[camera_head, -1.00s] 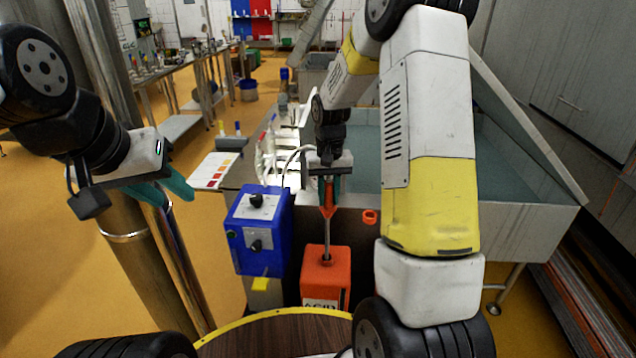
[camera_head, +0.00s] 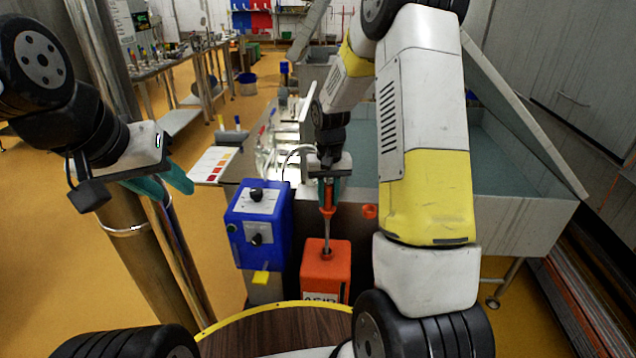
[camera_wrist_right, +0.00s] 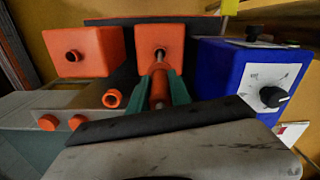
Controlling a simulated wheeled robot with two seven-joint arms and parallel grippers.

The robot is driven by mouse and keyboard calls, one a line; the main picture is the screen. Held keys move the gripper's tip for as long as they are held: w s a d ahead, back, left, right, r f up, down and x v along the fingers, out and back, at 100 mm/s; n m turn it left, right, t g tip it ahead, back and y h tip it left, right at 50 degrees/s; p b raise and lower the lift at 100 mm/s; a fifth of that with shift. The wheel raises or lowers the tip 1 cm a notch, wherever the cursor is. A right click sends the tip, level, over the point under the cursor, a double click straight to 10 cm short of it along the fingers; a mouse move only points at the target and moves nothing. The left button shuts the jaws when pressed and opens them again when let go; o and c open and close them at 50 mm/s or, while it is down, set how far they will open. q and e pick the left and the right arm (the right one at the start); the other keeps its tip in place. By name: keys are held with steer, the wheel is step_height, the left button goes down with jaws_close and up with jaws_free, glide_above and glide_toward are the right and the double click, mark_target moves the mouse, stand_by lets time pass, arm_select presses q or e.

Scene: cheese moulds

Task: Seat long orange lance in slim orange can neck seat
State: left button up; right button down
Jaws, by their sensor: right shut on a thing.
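My right gripper (camera_head: 328,187) is shut on the orange handle of the long lance (camera_head: 327,228), which hangs upright with its grey shaft pointing down. The shaft's lower end meets the neck on top of the slim orange can (camera_head: 325,275); how deep it is inside I cannot tell. In the right wrist view, the orange lance handle (camera_wrist_right: 159,87) lies between the teal fingers (camera_wrist_right: 160,95), in line with the neck of the slim can (camera_wrist_right: 172,38). My left gripper (camera_head: 162,187) is open and empty, away at the left.
A blue box with black knobs (camera_head: 258,225) stands just left of the can. A wider orange can (camera_wrist_right: 90,52) stands on its other side in the right wrist view. An orange ring (camera_head: 370,212) sits on the basin's front (camera_head: 520,230). A round wooden table (camera_head: 270,330) is nearer.

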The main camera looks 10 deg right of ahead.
mark_target(327, 240)
steer(key=shift+f, duration=8.6)
steer(key=c, duration=1.1)
jaws_free()
steer(key=shift+r, duration=3.9)
